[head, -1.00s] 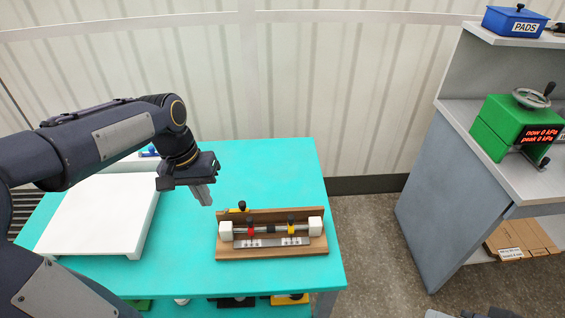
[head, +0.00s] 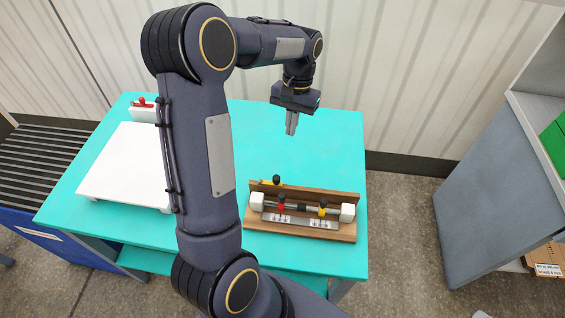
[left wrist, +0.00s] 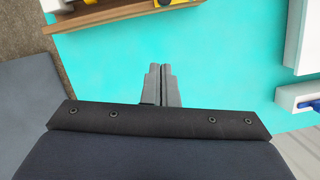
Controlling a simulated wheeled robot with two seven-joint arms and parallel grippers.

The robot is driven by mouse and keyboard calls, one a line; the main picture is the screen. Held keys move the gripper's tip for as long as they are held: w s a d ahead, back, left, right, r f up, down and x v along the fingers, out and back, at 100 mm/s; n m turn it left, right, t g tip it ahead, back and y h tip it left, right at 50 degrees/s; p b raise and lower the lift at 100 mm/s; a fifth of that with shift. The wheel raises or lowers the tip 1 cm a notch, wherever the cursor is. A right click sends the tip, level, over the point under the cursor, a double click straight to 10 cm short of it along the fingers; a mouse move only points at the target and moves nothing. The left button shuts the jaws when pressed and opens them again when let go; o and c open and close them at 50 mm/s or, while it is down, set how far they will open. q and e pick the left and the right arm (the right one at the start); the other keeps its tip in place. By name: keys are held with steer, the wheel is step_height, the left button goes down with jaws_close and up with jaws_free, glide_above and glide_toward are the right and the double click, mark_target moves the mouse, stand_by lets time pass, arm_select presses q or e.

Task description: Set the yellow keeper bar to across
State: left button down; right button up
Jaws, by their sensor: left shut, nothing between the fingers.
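The yellow keeper bar (head: 267,183) is a small yellow piece beside a black knob, at the left part of the wooden fixture's (head: 335,193) back board. It seems to lie along the board, but it is too small to be sure. On the fixture's rod are a red piece (head: 281,204) and a yellow piece (head: 322,208) with black knobs. My left gripper (head: 291,131) is shut and empty, pointing down behind and above the fixture, apart from the bar. Its fingers (left wrist: 160,70) are together in the left wrist view, with a yellow bit (left wrist: 163,3) at the top edge.
The fixture stands on a turquoise table (head: 330,150). A white tray (head: 125,165) lies to the left, with a small white box with a red knob (head: 143,108) behind it. A grey shelf unit (head: 490,190) stands to the right. The table behind the fixture is clear.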

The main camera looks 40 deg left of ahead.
mark_target(280, 182)
arm_select(q)
steer(key=s+d+f+p, duration=0.1)
steer(key=s+f+p, duration=0.1)
steer(key=s+f, duration=0.4)
step_height(280, 182, down, 3)
steer(key=shift+d+f, duration=0.1)
steer(key=shift+d, duration=0.15)
steer(key=shift+s+d+m, duration=0.4)
steer(key=shift+m, duration=0.5)
steer(key=shift+s+d+m+y+b, duration=0.25)
steer(key=shift+m, duration=0.35)
steer(key=shift+s+d+m+y+b, duration=0.2)
steer(key=shift+m+y, duration=0.05)
steer(key=shift+m, duration=0.35)
steer(key=shift+s+d+m+y+b, duration=0.35)
steer(key=shift+s+m, duration=0.25)
steer(key=shift+m, duration=0.6)
steer(key=shift+s+d+m, duration=0.2)
steer(key=shift+s+m, duration=0.45)
steer(key=shift+m, duration=0.65)
steer(key=shift+a+y, duration=0.1)
steer(key=shift+y, duration=0.15)
